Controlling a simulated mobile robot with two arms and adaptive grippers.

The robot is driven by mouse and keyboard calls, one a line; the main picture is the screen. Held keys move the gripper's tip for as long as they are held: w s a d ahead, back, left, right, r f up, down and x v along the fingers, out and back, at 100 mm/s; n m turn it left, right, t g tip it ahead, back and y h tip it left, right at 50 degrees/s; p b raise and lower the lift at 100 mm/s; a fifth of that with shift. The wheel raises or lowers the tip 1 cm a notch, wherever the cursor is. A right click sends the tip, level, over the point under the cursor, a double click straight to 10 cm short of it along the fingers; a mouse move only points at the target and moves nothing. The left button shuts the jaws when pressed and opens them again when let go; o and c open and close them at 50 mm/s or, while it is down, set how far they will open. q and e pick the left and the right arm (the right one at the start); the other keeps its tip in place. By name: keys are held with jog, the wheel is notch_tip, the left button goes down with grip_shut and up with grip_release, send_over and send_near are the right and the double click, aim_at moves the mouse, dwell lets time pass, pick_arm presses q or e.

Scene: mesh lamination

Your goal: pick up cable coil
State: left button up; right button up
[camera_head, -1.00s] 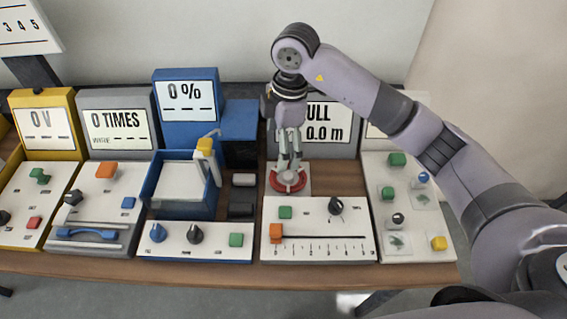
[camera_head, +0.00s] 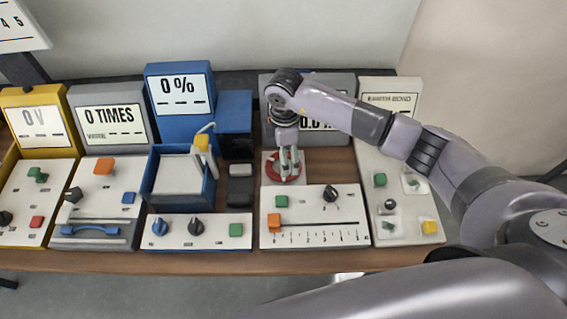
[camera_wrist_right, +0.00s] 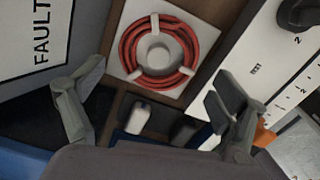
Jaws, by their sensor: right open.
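The cable coil (camera_head: 271,171) is a red ring on a pale square holder, behind the white panel with the orange slider. In the right wrist view the coil (camera_wrist_right: 187,50) lies flat around a white hub, with white clips over it. My right gripper (camera_head: 287,163) points down over the coil and hides part of it in the head view. In the right wrist view its fingers (camera_wrist_right: 155,85) are spread wide, with nothing between them, and the coil lies beyond the fingertips. My left gripper is not in view.
A grey display box (camera_head: 342,97) stands close behind the coil, partly hidden by my right arm. The slider panel (camera_head: 343,207) is in front. A blue open box (camera_head: 181,205) and dark and light small blocks (camera_wrist_right: 137,117) lie to the left. A knob panel (camera_head: 405,213) stands right.

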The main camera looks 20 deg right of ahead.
notch_tip(320, 180, down, 4)
jog(key=shift+d+r+p, duration=0.1)
jog(key=shift+p, duration=0.75)
jog(key=shift+f, duration=0.55)
jog(key=c, duration=0.8)
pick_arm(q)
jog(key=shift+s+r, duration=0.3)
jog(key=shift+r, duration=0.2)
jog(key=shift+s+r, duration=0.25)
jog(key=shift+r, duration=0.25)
pick_arm(e)
jog(key=shift+c, duration=0.3)
jog(key=shift+w, duration=0.1)
